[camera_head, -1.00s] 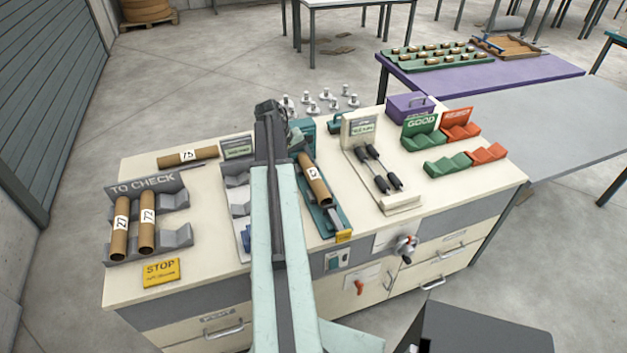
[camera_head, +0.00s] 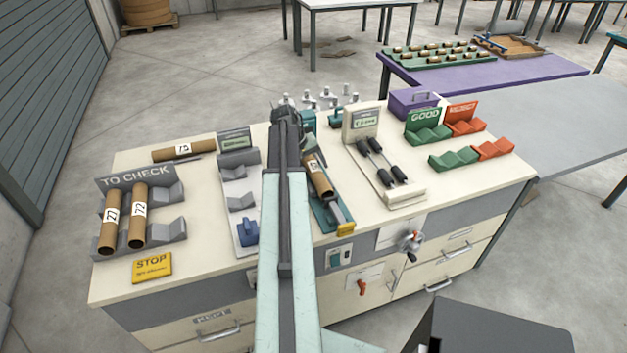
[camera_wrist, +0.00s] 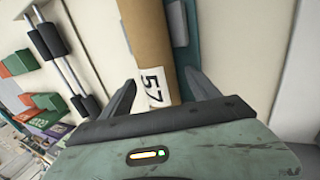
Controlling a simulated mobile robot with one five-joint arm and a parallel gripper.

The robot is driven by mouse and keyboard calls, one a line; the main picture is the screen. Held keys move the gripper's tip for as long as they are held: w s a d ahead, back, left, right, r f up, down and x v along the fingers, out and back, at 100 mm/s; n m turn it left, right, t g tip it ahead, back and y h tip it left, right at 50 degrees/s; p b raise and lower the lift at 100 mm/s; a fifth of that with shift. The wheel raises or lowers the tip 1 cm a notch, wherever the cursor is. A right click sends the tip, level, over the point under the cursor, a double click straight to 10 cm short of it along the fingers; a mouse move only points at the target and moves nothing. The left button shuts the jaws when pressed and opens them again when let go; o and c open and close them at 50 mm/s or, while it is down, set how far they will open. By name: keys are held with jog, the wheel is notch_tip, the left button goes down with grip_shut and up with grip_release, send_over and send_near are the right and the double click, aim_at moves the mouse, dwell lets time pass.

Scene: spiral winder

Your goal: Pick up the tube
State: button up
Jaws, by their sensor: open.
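A brown cardboard tube (camera_head: 320,180) with a white label lies in a teal cradle (camera_head: 346,219) near the middle of the bench, beside my arm. In the wrist view the tube (camera_wrist: 148,35), labelled 57, runs lengthwise between the two dark fingers of my gripper (camera_wrist: 160,80). The fingers are spread, one on each side of it, with a gap visible at the left finger. I cannot tell how far down they reach. In the head view my arm hides the fingers and covers part of the tube's far end.
Two tubes, 27 (camera_head: 109,222) and 72 (camera_head: 138,220), rest in the TO CHECK rack (camera_head: 172,229). Another tube (camera_head: 183,150) lies behind. A gauge with black rollers (camera_head: 381,165) stands right of the cradle. Green GOOD (camera_head: 427,133) and red reject (camera_head: 466,126) trays stand further right.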

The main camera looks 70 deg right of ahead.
jog(key=shift+r, duration=0.1)
jog(key=shift+c, duration=0.3)
grip_shut()
jog(key=shift+r, duration=0.1)
